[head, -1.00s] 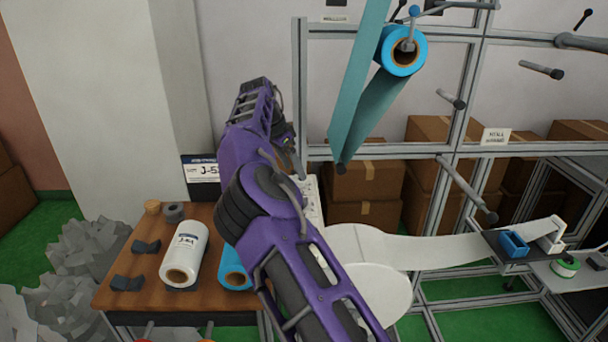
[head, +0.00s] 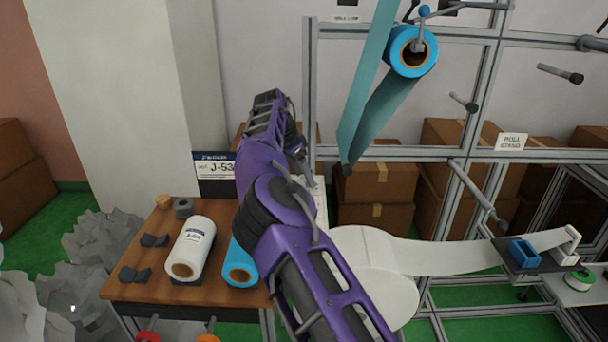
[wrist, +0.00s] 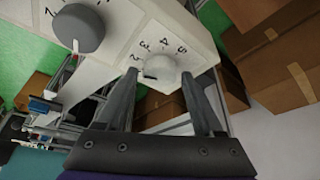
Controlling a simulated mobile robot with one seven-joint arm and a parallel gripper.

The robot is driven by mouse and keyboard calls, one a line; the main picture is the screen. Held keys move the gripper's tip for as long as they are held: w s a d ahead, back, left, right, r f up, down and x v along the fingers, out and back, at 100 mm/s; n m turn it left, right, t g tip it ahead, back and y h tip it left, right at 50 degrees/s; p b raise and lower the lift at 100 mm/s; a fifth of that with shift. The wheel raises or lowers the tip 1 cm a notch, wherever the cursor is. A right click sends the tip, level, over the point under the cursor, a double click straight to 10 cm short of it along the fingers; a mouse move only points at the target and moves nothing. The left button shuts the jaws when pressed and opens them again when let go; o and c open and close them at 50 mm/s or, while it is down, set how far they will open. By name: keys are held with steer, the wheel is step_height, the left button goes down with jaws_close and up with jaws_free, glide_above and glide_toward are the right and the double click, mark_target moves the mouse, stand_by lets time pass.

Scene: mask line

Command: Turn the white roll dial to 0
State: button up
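The white roll dial (wrist: 162,72) sits on a pale panel (wrist: 122,33) in the wrist view, with numbers including 2, 3, 4 and 5 printed around it. A short dark mark shows on its lower-left side; I cannot tell exactly which number it points at. My gripper (wrist: 160,82) is open, with one finger on each side of the dial. Gaps seem to show between fingers and dial, so contact is not clear. In the head view, my purple arm hides the dial and most of the panel.
A larger grey dial (wrist: 78,28) is on the same panel, left of the white one. Cardboard boxes (wrist: 285,65) are to the right. In the head view, a wooden table (head: 150,285) holds a white roll (head: 190,248) and a blue roll (head: 240,265), beside a metal rack (head: 311,100).

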jaws_close()
steer(key=n+b, duration=0.2)
steer(key=shift+s+f+n+t+y+b, duration=0.1)
steer(key=shift+n+t+y+b, duration=0.2)
steer(key=shift+n+y+b, duration=0.1)
steer(key=n+t+y+b, duration=0.1)
steer(key=n, duration=0.3)
steer(key=shift+d, duration=0.2)
steer(key=n, duration=0.1)
steer(key=n+y, duration=0.1)
steer(key=n, duration=0.1)
steer(key=n+y, duration=0.1)
steer(key=shift+d+r+n, duration=0.15)
steer(key=shift+r+n, duration=0.1)
steer(key=shift+n, duration=0.15)
steer(key=shift+n+y+p, duration=0.4)
steer(key=shift+n+y, duration=0.4)
steer(key=shift+n, duration=1.5)
